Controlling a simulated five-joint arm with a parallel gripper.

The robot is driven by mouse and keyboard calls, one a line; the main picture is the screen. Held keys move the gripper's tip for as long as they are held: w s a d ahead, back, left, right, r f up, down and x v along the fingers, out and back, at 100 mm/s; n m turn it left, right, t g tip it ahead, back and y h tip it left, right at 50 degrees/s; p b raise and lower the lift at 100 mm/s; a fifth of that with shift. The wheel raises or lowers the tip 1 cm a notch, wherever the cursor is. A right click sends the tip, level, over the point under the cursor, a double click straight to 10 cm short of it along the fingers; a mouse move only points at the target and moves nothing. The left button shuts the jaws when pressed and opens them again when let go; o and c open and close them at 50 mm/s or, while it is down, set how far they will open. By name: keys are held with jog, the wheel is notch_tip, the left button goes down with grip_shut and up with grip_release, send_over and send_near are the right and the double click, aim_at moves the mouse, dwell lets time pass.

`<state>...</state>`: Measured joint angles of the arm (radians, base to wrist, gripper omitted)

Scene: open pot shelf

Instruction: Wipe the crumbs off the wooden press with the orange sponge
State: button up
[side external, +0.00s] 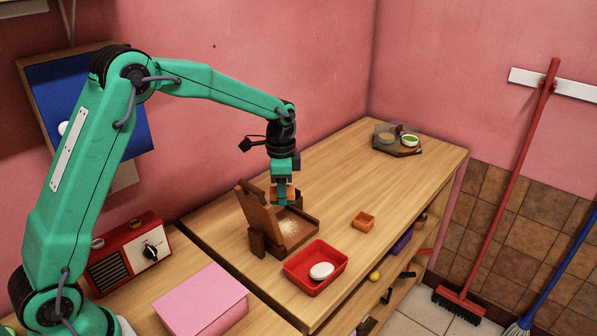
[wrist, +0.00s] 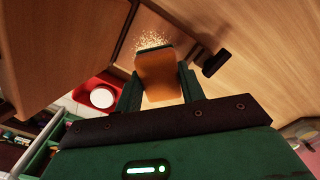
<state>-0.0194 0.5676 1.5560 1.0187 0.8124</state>
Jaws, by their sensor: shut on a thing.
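The wooden press (side external: 291,229) stands on the wooden counter with its brown lid raised at the left. Pale crumbs (side external: 288,228) lie on its base plate, and they also show in the wrist view (wrist: 153,39). My gripper (side external: 285,196) is above the back part of the press, pointing down. It is shut on the orange sponge (wrist: 159,75), which sits between the two green fingers in the wrist view. The crumbs lie just beyond the sponge's far end there. I cannot tell whether the sponge touches the press.
A red tray (side external: 333,282) with a white oval object (side external: 321,271) is in front of the press. A small orange box (side external: 363,220) stands to the right. A grey tray with bowls (side external: 397,150) is at the far end. The counter between is clear.

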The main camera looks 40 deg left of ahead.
aim_at(294, 237)
jog(key=shift+w+a+f, duration=0.1)
jog(key=shift+a+f, duration=0.3)
jog(key=shift+f, duration=0.9)
jog(key=shift+w+a+f, duration=0.1)
jog(key=shift+a+f, duration=0.3)
jog(key=shift+f, duration=0.9)
jog(key=shift+w+a+f, duration=0.1)
jog(key=shift+a+f, duration=0.3)
jog(key=shift+f, duration=0.9)
jog(key=shift+d+f, duration=0.2)
jog(key=shift+d, duration=1.3)
jog(key=shift+d+r, duration=0.1)
jog(key=shift+d, duration=2.15)
jog(key=shift+s+d, duration=0.2)
jog(key=shift+s, duration=0.45)
jog(key=shift+a, duration=3.85)
jog(key=shift+s+a, duration=0.15)
jog(key=shift+s, duration=0.05)
jog(key=shift+s+d, duration=0.4)
jog(key=shift+d, duration=3.45)
jog(key=shift+d+r, duration=0.1)
jog(key=shift+d, duration=0.05)
notch_tip(294, 237, up, 8)
